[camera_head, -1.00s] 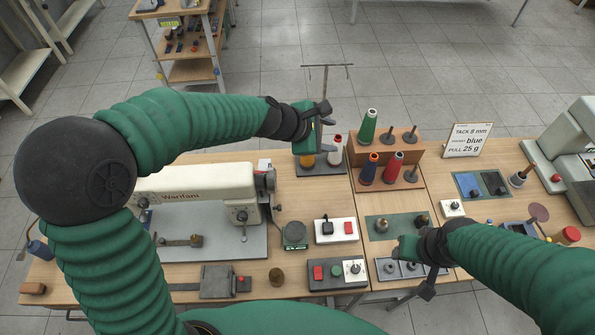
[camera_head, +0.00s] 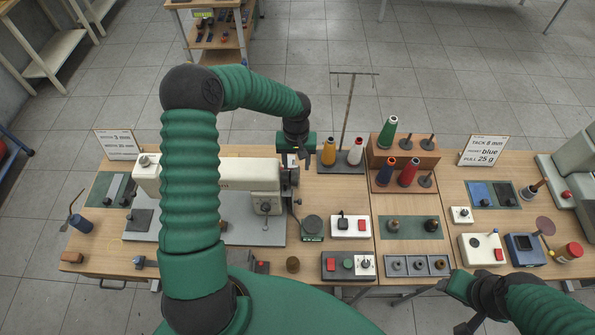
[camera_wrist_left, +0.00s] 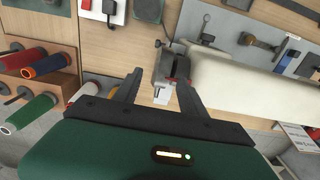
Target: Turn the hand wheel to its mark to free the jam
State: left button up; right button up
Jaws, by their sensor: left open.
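The white sewing machine (camera_head: 240,174) stands on the left half of the bench. At its right end is a dark grey, wheel-like part (camera_head: 291,176), which looks like the hand wheel; it also shows in the left wrist view (camera_wrist_left: 180,68). I cannot make out its mark. My left gripper (camera_head: 303,156) is open and empty, pointing down at that end. In the left wrist view its fingers (camera_wrist_left: 158,90) are spread, the right one overlapping the wheel's end; contact cannot be told. My right gripper (camera_head: 466,306) is low at the bench's front edge, its jaws unclear.
A thread stand (camera_head: 345,166) with yellow and white cones is close right of my left gripper. A wooden cone rack (camera_head: 420,160) stands further right. Switch boxes (camera_head: 350,226) and a washer tray (camera_head: 418,266) lie in front. A sign (camera_head: 483,150) stands at the back right.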

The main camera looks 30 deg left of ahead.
aim_at(295, 170)
pick_arm(q)
jog(key=f, duration=0.2)
jog(key=f+p, duration=0.1)
jog(key=f, duration=0.3)
jog(key=shift+s+a+f, duration=0.1)
jog(key=shift+a+f, duration=0.2)
jog(key=shift+f, duration=0.3)
jog(key=shift+d, duration=0.1)
jog(key=shift+c, duration=0.3)
jog(key=shift+d+r, duration=0.1)
jog(key=c, duration=0.5)
grip_shut()
